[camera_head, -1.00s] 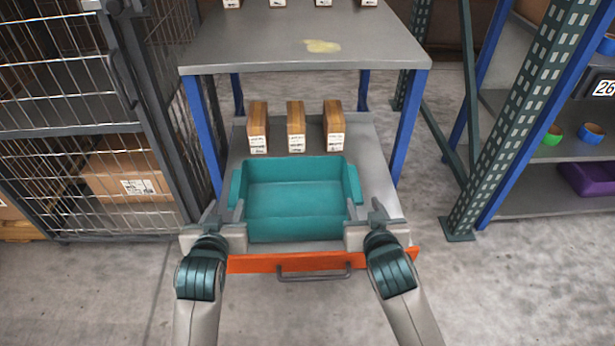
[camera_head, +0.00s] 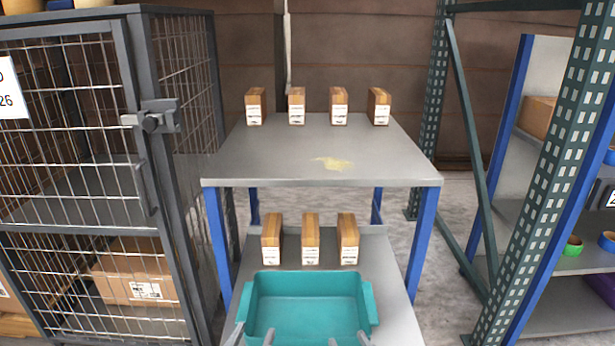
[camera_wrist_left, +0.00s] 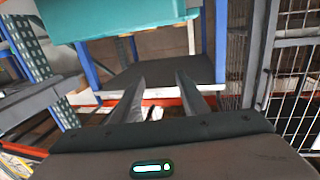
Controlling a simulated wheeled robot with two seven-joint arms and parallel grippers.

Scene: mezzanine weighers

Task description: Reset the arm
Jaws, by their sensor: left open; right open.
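A teal tray (camera_head: 307,283) sits upright on the lower grey shelf; its front edge runs out of the bottom of the head view. It also shows at the top of the left wrist view (camera_wrist_left: 120,14). My left gripper (camera_head: 252,338) shows only its fingertips at the tray's near left part. It is open and empty, its two fingers apart in the left wrist view (camera_wrist_left: 158,82). My right gripper (camera_head: 349,341) shows only its fingertips at the tray's near right part, apart and empty. I cannot tell whether either touches the tray. Both arms are otherwise out of the head view.
Three brown boxes (camera_head: 310,240) stand behind the tray. Several similar boxes (camera_head: 297,106) line the back of the upper grey shelf (camera_head: 270,150). A wire cage (camera_head: 90,190) stands left, a green rack post (camera_head: 545,170) right. The upper shelf's front half is clear.

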